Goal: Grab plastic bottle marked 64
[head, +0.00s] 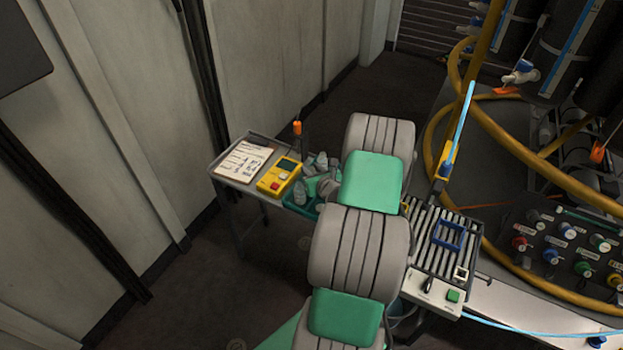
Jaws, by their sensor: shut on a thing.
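Several small grey-green plastic bottles (315,166) stand close together in a teal tray (298,208) on the small side table. Their marks are too small to read, so I cannot tell which one is 64. My grey arm with green caps rises from the bottom of the head view and covers the right side of the tray. I cannot make out my gripper's fingers behind the arm, nor anything in them.
The table (225,172) also carries a clipboard (243,160) and a yellow device (279,175). Right of my arm are a slatted roller stand (425,240) with a blue frame (449,236), yellow hoses (510,130) and a knob panel (565,245). Floor left of the arm is clear.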

